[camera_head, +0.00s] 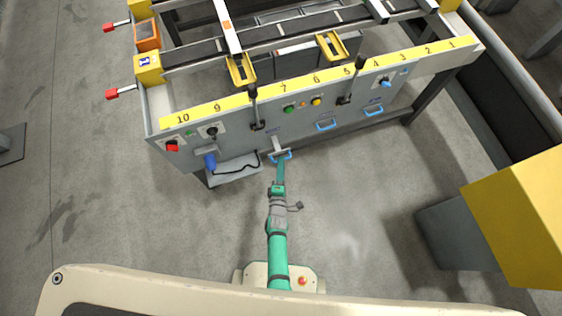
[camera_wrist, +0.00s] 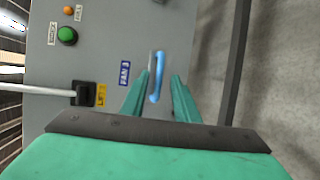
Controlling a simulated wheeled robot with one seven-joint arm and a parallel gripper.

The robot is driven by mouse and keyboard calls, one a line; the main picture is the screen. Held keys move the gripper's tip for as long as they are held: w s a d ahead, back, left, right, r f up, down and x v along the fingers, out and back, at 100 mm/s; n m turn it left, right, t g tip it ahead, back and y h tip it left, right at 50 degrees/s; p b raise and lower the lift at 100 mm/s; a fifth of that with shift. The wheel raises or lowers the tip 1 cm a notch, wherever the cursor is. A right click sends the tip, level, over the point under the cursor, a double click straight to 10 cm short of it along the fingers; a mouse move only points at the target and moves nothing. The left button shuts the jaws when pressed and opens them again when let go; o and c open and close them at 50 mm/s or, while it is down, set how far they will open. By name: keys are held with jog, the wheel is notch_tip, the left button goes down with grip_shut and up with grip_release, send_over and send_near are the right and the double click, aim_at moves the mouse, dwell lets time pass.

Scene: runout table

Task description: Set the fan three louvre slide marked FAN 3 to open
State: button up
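A blue plate reading FAN 3 (camera_wrist: 124,73) is on the grey panel in the wrist view. Beside it is a blue U-shaped handle (camera_wrist: 157,78), the louvre slide's pull; it is the leftmost blue handle (camera_head: 288,155) in the head view. My gripper (camera_wrist: 163,76) is open, with one green finger on each side of the handle in the picture. I cannot tell whether a finger touches it. In the head view my gripper (camera_head: 281,168) is at the panel's lower edge, partly covering this handle. The louvre itself is hidden.
Two more blue handles (camera_head: 326,125) (camera_head: 373,110) are to the right. A black lever (camera_head: 254,108) and a green button (camera_wrist: 67,36) are close by on the panel. A shelf with a blue device (camera_head: 210,161) is at left. The floor (camera_head: 350,200) in front is clear.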

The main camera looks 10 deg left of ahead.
jog(key=s+r, duration=0.2)
jog(key=s, duration=0.7)
jog(key=shift+s+d, duration=0.2)
jog(key=shift+d, duration=0.1)
jog(key=s+d+r+m, duration=0.1)
jog(key=s+r+m, duration=0.5)
jog(key=r, duration=0.5)
jog(key=s+d+r+m, duration=0.1)
jog(key=s+r+m, duration=0.5)
jog(key=r, duration=0.5)
jog(key=s+d+r+m, duration=0.1)
jog(key=s+r+m, duration=0.5)
jog(key=r, duration=0.5)
jog(key=shift+s+d+m+h, duration=0.2)
jog(key=shift+m+h, duration=0.1)
jog(key=shift+m, duration=0.4)
